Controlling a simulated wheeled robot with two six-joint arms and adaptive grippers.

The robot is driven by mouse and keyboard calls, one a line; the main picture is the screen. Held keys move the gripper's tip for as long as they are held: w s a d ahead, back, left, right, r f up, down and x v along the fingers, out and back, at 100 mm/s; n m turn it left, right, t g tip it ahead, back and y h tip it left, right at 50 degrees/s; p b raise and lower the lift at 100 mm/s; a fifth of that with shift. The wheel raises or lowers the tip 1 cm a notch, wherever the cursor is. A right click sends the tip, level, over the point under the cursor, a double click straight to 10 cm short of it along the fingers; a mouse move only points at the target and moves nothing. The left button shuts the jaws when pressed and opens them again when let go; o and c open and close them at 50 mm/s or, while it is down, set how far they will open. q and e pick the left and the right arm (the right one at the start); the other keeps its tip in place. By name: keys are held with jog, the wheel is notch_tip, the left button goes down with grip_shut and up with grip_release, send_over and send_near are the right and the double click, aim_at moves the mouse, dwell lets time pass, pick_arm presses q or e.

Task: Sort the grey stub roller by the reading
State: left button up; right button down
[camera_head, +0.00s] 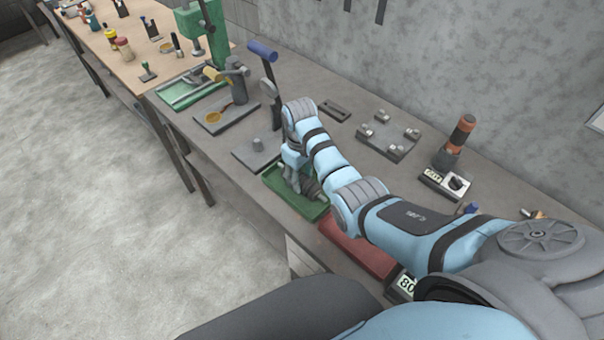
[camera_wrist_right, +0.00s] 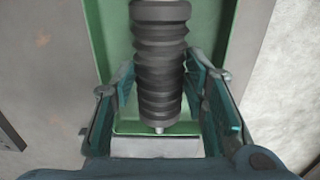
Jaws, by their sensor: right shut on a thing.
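The grey stub roller (camera_wrist_right: 160,65) is dark and ribbed, with a small pale pin at its near end. In the right wrist view it lies lengthwise between the fingers of my right gripper (camera_wrist_right: 163,95), which is shut on it. In the head view the right gripper (camera_head: 297,183) is low over the green tray (camera_head: 275,181), with the roller (camera_head: 313,189) partly hidden by the gripper. I cannot tell whether the roller touches the tray floor. A red tray (camera_head: 352,246) is beside the green one, partly behind my arm. A display (camera_head: 406,283) reads 80, its edge cut off by my arm. My left gripper is not in view.
A grey plate with a peg (camera_head: 258,150) and a lever press with a blue handle (camera_head: 262,51) stand beyond the green tray. A four-post fixture (camera_head: 389,137), an orange-handled tool (camera_head: 461,133) and a second display box (camera_head: 443,182) are near the wall.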

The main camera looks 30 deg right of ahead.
jog(key=shift+f, duration=0.1)
jog(key=c, duration=0.9)
grip_release()
jog(key=shift+o, duration=0.2)
notch_tip(320, 180, up, 8)
jog(key=shift+a+f, duration=0.1)
jog(key=shift+f, duration=0.05)
jog(key=shift+f, duration=0.1)
